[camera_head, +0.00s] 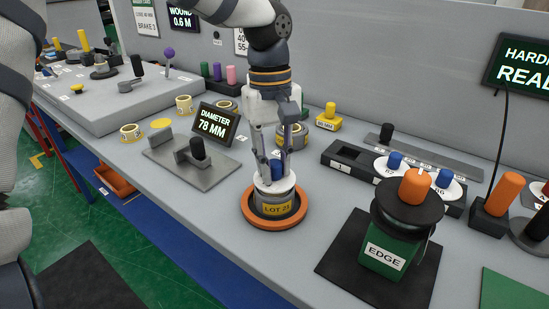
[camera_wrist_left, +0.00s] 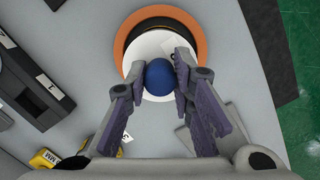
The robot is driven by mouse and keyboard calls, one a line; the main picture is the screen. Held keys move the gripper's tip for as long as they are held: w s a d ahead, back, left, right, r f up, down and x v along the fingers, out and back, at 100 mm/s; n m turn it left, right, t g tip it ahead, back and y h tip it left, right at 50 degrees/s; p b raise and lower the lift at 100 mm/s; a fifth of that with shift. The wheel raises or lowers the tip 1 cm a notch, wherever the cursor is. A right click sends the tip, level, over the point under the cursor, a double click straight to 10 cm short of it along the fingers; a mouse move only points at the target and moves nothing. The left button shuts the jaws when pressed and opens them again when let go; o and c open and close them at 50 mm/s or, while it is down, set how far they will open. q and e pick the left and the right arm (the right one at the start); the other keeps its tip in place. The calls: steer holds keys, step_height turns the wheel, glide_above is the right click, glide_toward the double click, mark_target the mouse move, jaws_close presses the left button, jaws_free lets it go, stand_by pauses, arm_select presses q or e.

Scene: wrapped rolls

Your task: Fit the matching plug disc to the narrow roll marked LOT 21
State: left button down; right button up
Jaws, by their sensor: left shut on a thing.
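The narrow roll marked LOT 21 (camera_head: 277,209) stands upright in an orange ring (camera_head: 249,211) on the grey bench; the ring also shows in the wrist view (camera_wrist_left: 200,38). My left gripper (camera_head: 276,165) points down over it, shut on the blue knob (camera_wrist_left: 159,75) of a white plug disc (camera_wrist_left: 146,48). In the head view the disc (camera_head: 263,183) is at the roll's top. In the wrist view it looks offset from the dark ring opening. I cannot tell whether it is seated. Two other white discs with blue knobs (camera_head: 395,161) (camera_head: 441,178) lie in a dark rack. My right gripper is not in view.
The dark rack (camera_head: 335,163) has an empty slot at its left. A display (camera_head: 215,122) reads DIAMETER 78 MM. A green EDGE block (camera_head: 388,254) with an orange knob stands right of the roll.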

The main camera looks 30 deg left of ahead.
arm_select(q)
steer(key=shift+f, duration=0.65)
steer(key=c, duration=1.3)
jaws_free()
step_height(320, 180, up, 12)
steer(key=a, duration=0.1)
steer(key=shift+w, duration=0.4)
steer(key=shift+f, duration=0.15)
